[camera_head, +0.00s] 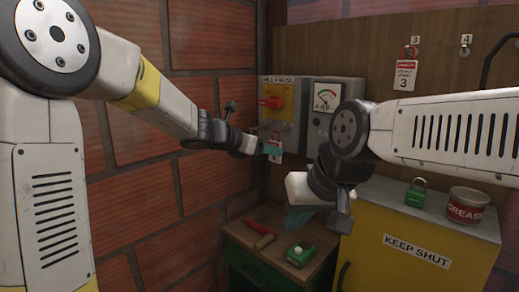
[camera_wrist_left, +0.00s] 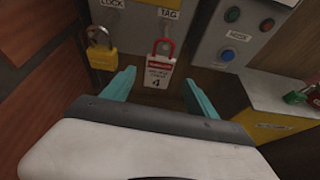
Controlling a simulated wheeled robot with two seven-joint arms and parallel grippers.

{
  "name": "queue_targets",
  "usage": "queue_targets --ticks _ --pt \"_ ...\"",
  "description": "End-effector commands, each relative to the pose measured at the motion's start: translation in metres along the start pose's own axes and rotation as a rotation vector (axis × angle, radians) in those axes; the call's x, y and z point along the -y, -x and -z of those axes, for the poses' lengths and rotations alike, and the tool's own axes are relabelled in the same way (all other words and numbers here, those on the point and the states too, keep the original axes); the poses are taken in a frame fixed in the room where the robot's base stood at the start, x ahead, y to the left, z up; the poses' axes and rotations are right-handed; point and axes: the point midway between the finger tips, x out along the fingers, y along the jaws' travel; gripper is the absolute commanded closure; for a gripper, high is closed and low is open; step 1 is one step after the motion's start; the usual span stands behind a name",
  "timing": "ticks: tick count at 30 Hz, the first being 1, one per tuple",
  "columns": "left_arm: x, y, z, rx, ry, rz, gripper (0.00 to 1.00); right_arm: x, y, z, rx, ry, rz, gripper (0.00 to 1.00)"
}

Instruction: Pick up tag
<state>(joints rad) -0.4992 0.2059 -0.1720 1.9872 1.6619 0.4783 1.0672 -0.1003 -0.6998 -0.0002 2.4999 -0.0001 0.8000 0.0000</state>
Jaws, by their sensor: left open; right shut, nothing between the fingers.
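A white tag numbered 4 with a red hasp (camera_wrist_left: 159,72) hangs under the TAG label in the left wrist view. My left gripper (camera_head: 272,150) is open in front of it, with one teal finger on each side of the tag in the picture. I cannot tell whether the fingers touch it. In the head view the tag is small and partly covered by the gripper. Another tag, numbered 3 (camera_head: 405,76), hangs on the wooden board. My right gripper (camera_head: 297,218) is shut and empty, pointing down above the low cabinet.
A yellow padlock (camera_wrist_left: 101,49) hangs left of the tag. The hoist box (camera_head: 281,98) has a red handle. A gauge box (camera_head: 327,105) is beside it. A grease can (camera_head: 467,205) stands right.

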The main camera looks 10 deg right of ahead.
Motion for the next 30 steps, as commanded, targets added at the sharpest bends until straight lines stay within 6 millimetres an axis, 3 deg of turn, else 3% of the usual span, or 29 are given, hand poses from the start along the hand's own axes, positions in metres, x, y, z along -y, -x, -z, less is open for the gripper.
queue_targets --ticks 18,28,30 --pt "0.0 -0.075 0.004 0.001 0.038 -0.004 0.33 0.0 0.0 0.0 0.0 0.0 0.0 1.0" --pt "-0.001 -0.084 0.003 0.003 0.038 -0.006 0.33 0.0 0.0 0.0 0.0 0.0 0.0 1.0" --pt "-0.001 -0.084 0.003 0.003 0.038 -0.006 0.44 0.0 0.0 0.0 0.0 0.0 0.0 1.0"
